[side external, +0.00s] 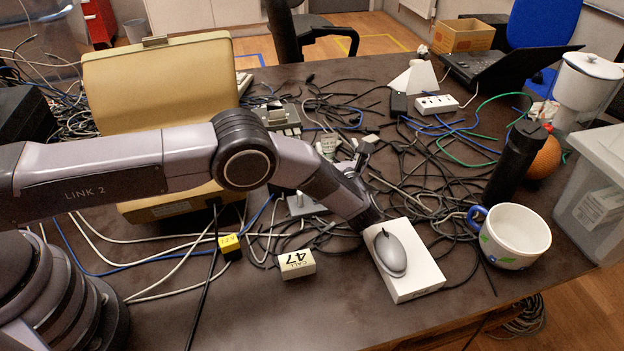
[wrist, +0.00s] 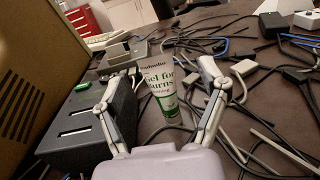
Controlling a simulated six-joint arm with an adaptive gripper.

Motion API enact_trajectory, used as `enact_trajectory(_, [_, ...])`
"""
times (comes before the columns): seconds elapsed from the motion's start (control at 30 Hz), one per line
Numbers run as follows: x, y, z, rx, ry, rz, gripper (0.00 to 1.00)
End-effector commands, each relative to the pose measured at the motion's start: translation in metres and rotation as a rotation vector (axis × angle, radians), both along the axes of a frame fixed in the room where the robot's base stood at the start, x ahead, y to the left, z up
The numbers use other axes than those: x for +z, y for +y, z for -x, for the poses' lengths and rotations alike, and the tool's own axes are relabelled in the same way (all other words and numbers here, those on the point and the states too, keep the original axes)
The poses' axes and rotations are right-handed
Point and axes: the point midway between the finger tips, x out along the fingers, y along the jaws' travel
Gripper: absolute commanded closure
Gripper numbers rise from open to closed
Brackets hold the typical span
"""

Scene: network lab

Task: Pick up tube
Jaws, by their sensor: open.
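The tube (wrist: 161,90) is white and green with "gel for burns" lettering. My gripper (wrist: 165,76) is open, with one finger to each side of the tube in this view. I cannot tell whether the tube is fully between the fingers or a little beyond them; no finger visibly touches it. In the side external view a small pale shape, likely the tube (side external: 328,143), shows just beyond my gripper (side external: 352,163).
A dark slotted box (wrist: 88,125) stands close by my left finger. The open yellow case (side external: 160,90) is left of it. Loose cables (side external: 420,160) cover the table to the right. A white box with a mouse (side external: 390,252) and a mug (side external: 512,237) are near the front.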

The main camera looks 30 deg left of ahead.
Motion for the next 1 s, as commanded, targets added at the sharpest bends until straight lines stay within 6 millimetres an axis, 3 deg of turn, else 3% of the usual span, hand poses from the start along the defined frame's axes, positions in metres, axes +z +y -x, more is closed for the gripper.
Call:
enact_trajectory(0.3, [0.0, 0.035, -0.029, 0.003, 0.0, 0.001, 0.26])
enact_trajectory(0.53, [0.0, 0.037, -0.031, 0.001, 0.002, 0.001, 0.26])
enact_trajectory(1.0, [0.0, 0.036, -0.031, 0.001, 0.002, 0.001, 0.86])
